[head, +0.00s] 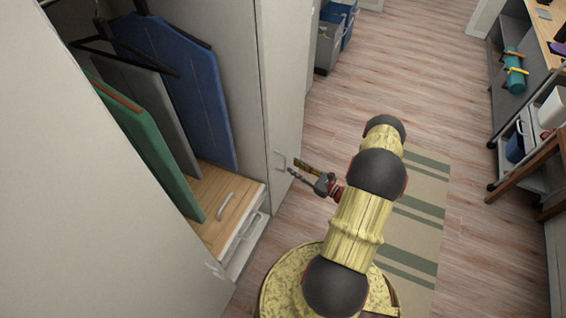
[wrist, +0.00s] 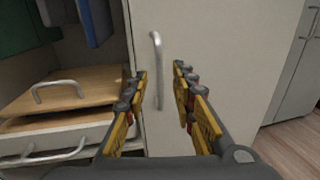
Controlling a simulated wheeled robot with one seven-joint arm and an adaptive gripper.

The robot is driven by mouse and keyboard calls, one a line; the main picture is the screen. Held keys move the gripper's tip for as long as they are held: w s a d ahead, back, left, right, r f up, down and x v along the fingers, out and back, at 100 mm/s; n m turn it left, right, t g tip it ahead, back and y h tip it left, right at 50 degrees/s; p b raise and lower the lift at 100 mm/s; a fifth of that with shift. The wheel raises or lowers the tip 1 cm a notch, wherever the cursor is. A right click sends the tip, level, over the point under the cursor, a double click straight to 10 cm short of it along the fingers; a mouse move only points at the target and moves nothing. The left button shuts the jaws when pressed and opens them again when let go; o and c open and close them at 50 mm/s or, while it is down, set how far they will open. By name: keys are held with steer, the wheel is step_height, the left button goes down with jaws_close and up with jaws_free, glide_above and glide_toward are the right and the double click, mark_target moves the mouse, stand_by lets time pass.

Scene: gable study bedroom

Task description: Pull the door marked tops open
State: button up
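A pale door (head: 282,100) with a vertical metal bar handle (head: 280,162) stands just right of the open wardrobe section. It fills the middle of the wrist view (wrist: 215,50) and looks closed. No "tops" marking is readable on it. My gripper (head: 295,167) is open and faces the handle, its fingertips close to it. In the wrist view the handle (wrist: 156,70) shows between the two fingers (wrist: 160,75), nearer the left one. I cannot tell whether the fingertips reach around it. Nothing is held.
Bins (head: 330,42) stand beyond the door. A striped rug (head: 410,225) lies on the floor, which is clear around the door. A cart (head: 520,140) stands at right.

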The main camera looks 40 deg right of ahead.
mark_target(285, 172)
steer(key=w, duration=0.2)
steer(key=w+a+b, duration=0.1)
steer(key=w, duration=0.2)
steer(key=shift+w, duration=0.35)
steer(key=shift+c, duration=1.3)
steer(key=c, duration=0.4)
jaws_close()
